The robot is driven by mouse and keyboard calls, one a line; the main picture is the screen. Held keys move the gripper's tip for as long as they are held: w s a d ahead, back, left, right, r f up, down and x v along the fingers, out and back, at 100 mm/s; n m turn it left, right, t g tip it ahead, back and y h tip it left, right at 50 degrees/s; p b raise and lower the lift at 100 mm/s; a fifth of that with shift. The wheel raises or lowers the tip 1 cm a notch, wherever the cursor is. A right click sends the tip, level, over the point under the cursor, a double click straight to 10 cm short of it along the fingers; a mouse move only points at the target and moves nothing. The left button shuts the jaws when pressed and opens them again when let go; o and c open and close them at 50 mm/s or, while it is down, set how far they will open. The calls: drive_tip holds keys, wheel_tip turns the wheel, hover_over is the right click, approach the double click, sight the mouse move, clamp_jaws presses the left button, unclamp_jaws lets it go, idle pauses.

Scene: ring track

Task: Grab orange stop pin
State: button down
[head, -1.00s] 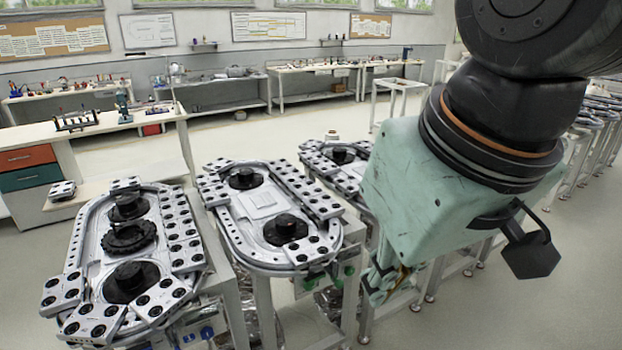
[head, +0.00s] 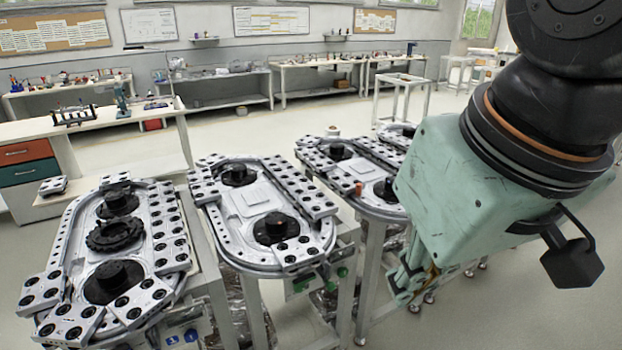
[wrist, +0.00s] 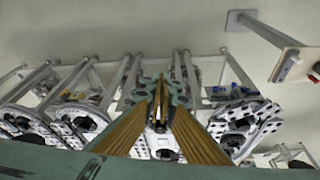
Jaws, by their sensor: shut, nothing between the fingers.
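A small orange-red pin (head: 359,188) stands upright on the third ring track (head: 372,208), near its front left side. My gripper (head: 402,294) hangs to the right of and lower in the picture than the pin, apart from it, in front of the tracks. In the wrist view my gripper (wrist: 160,92) has its fingers together with nothing between them. I cannot make out the pin in the wrist view.
Two more ring tracks, the middle one (head: 262,262) and the left one (head: 167,225), stand on metal frames with black hubs and perforated blocks. Workbenches (head: 215,100) line the back wall. Open floor (head: 265,137) lies between.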

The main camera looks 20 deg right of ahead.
idle(0.4)
drive_tip(key=c, duration=2.5)
unclamp_jaws()
drive_tip(key=shift+a, duration=0.1)
